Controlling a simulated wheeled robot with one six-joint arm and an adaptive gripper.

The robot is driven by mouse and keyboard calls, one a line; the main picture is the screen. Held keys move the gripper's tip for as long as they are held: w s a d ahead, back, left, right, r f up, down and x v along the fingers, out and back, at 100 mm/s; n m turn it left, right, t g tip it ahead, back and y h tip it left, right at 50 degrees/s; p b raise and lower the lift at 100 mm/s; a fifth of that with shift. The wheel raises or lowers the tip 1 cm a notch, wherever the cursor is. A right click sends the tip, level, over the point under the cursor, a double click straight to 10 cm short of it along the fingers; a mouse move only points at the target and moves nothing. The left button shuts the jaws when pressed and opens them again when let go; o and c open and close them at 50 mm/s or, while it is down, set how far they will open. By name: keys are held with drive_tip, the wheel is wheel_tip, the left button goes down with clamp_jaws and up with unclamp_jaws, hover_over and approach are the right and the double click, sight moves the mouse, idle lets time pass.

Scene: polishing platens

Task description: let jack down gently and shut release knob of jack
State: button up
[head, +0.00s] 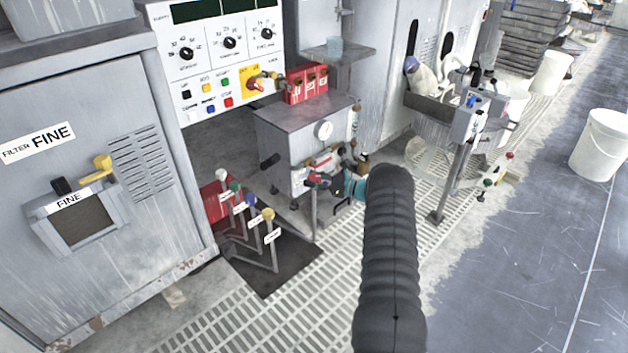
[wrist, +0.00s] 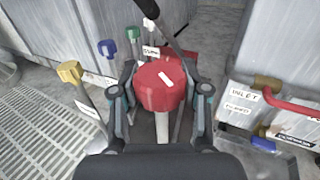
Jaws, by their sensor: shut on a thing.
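My gripper (wrist: 161,92) is shut around a red knob (wrist: 160,84) with a white tag, which sits on a pale upright post. In the head view my gripper (head: 340,186) is at the front of the grey cabinet with the gauge, and my arm covers part of that area. A red block (head: 216,201), perhaps the jack, stands on the floor behind the coloured levers. More red shows behind the held knob in the wrist view. I cannot tell how high the jack stands or whether its release is open or shut.
Levers with yellow (wrist: 69,72), blue (wrist: 107,48) and green (wrist: 133,34) tops stand close to the left of my gripper. The grey cabinet (head: 290,150) with a red-handled pipe (wrist: 290,106) is to the right. Floor grating (head: 300,300) lies clear in front.

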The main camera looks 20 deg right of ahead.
drive_tip(key=shift+m, duration=0.3)
drive_tip(key=m+t+h, duration=0.1)
drive_tip(key=t+h, duration=0.1)
drive_tip(key=h, duration=0.1)
drive_tip(key=shift+m, duration=0.4)
drive_tip(key=m+t+h+b, duration=0.1)
drive_tip(key=h, duration=0.1)
drive_tip(key=m+t+h+b, duration=0.1)
drive_tip(key=m+h, duration=0.1)
drive_tip(key=shift+f+t+h, duration=0.15)
drive_tip(key=shift+t+h, duration=0.15)
drive_tip(key=shift+h, duration=0.1)
drive_tip(key=m+h+b, duration=0.2)
drive_tip(key=h, duration=0.1)
drive_tip(key=shift+m+t+h, duration=0.3)
drive_tip(key=shift+m+t, duration=0.1)
drive_tip(key=shift+m+h+b, duration=0.95)
drive_tip(key=shift+m+h, duration=0.05)
drive_tip(key=shift+h, duration=0.6)
drive_tip(key=shift+w+d+r+h, duration=0.1)
drive_tip(key=shift+r+h, duration=0.1)
drive_tip(key=shift+h, duration=0.1)
drive_tip(key=o, duration=1.2)
drive_tip(key=shift+c, duration=0.2)
